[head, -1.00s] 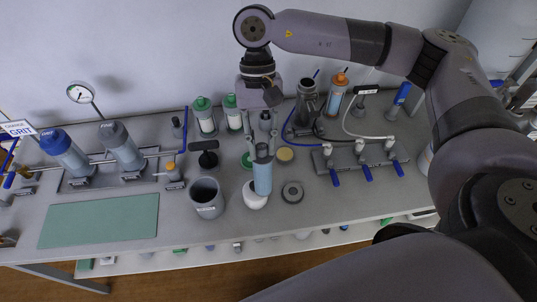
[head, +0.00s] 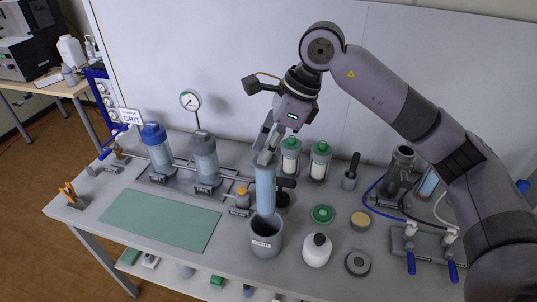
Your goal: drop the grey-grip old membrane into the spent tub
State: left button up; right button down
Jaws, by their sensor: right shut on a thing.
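My right gripper (head: 266,157) points down and is shut on the top end of the old membrane, a pale blue upright cylinder (head: 265,190). The grip itself is mostly hidden between the fingers. The membrane's lower end shows at the mouth of the spent tub (head: 266,244), a grey round tub with a white label near the table's front edge. I cannot tell whether that end is just above the rim or slightly inside. My left gripper is not in view.
A white round bottle (head: 317,250) and a dark ring (head: 357,263) stand right of the tub. A green mat (head: 160,218) lies left. Two green-capped cartridges (head: 290,158) stand behind. Blue-capped and grey-capped housings (head: 156,150) are at the back left.

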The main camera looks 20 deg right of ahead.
aim_at(267, 199)
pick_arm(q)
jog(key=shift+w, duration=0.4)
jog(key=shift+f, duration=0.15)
pick_arm(e)
jog(key=shift+b, duration=0.35)
pick_arm(q)
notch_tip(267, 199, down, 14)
jog(key=b, duration=1.3)
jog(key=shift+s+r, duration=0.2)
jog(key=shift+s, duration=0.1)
pick_arm(e)
notch_tip(267, 199, down, 15)
jog(key=shift+f, duration=0.2)
pick_arm(q)
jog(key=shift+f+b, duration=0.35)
jog(key=shift+b, duration=0.1)
pick_arm(e)
jog(key=shift+f, duration=0.3)
jog(key=c, duration=1.3)
grip_release()
